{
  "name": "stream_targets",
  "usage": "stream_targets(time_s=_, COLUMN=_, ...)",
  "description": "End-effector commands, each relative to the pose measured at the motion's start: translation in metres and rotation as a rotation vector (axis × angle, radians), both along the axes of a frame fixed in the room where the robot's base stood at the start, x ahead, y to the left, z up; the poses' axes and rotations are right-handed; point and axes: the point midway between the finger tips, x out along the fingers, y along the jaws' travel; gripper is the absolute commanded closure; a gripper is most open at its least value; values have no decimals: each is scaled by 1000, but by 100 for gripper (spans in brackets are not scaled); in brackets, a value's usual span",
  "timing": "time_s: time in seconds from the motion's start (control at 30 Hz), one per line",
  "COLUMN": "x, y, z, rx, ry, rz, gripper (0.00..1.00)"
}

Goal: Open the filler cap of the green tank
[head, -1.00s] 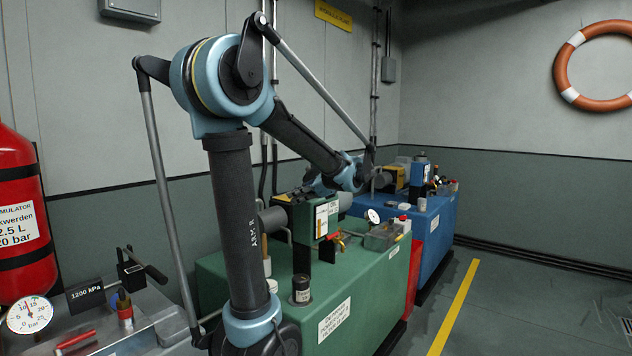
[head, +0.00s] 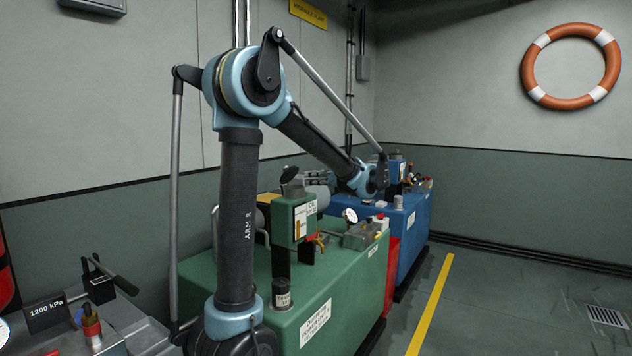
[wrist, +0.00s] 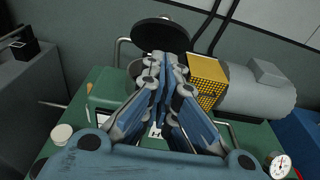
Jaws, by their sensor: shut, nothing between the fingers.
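The green tank is a small green box with a level gauge (head: 298,222), standing on a larger green cabinet (head: 325,290). Its filler cap (head: 291,174) is a dark round disc, raised and tilted above the box. In the wrist view the cap (wrist: 158,33) stands up behind my fingertips, and a grey rim below it is partly hidden by my fingers. My gripper (wrist: 165,62) is shut and empty, with its tips close to the cap's lower edge; I cannot tell whether they touch. In the head view my gripper (head: 308,176) is just right of the cap.
A grey motor (wrist: 258,92) with a yellow mesh guard (wrist: 207,78) is right of the tank. A pressure gauge (head: 350,215) and red-handled valve (head: 317,240) are near its front. A blue cabinet (head: 410,225) stands beyond. The floor at right is clear.

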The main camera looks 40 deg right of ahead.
Motion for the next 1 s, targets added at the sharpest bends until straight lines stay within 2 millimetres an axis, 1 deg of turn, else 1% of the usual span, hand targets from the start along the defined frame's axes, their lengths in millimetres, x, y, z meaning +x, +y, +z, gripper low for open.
stream_targets(time_s=0.03, x=8, y=5, z=-1, rx=0, ry=0, rz=4, gripper=100)
stream_targets(time_s=0.2, x=29, y=13, z=-5, rx=-1, ry=0, rz=2, gripper=100)
stream_targets(time_s=0.4, x=44, y=19, z=-7, rx=-2, ry=-1, rz=1, gripper=100)
stream_targets(time_s=0.57, x=47, y=20, z=-8, rx=-1, ry=0, rz=1, gripper=100)
stream_targets(time_s=0.87, x=47, y=20, z=-8, rx=-1, ry=1, rz=1, gripper=100)
stream_targets(time_s=1.0, x=50, y=24, z=-7, rx=-7, ry=14, rz=6, gripper=100)
